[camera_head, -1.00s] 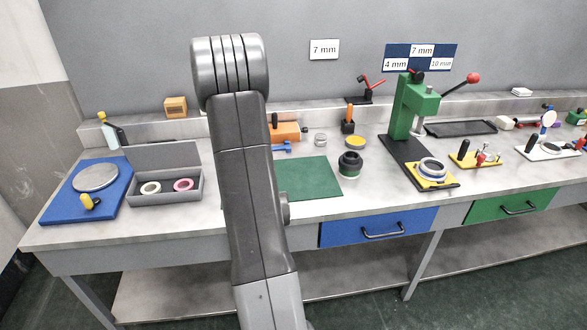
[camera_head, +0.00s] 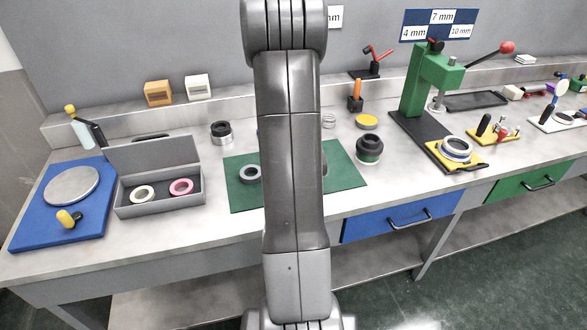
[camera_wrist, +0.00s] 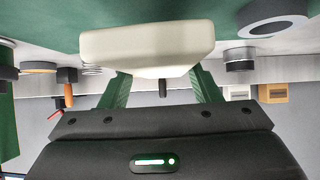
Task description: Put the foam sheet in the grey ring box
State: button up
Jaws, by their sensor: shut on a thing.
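My gripper (camera_wrist: 160,84) is shut on a thick cream slab, which I take to be the foam sheet (camera_wrist: 147,42). The slab lies across the green fingers in the wrist view. In the head view my own arm hides the gripper and the slab. The grey ring box (camera_head: 160,206) stands on the bench at the left with its lid raised. A cream ring (camera_head: 143,194) and a pink ring (camera_head: 181,187) sit inside it. My gripper appears to be over or near the green mat (camera_head: 343,172), right of the box.
A dark grey ring (camera_head: 250,173) lies on the mat; it also shows in the wrist view (camera_wrist: 272,26). A metal-and-black ring piece (camera_head: 221,132) stands behind. A blue board (camera_head: 62,225) lies left of the box.

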jog(key=shift+f, duration=2.4)
jog(key=shift+f, duration=0.15)
jog(key=o, duration=1)
jog(key=shift+o, duration=0.2)
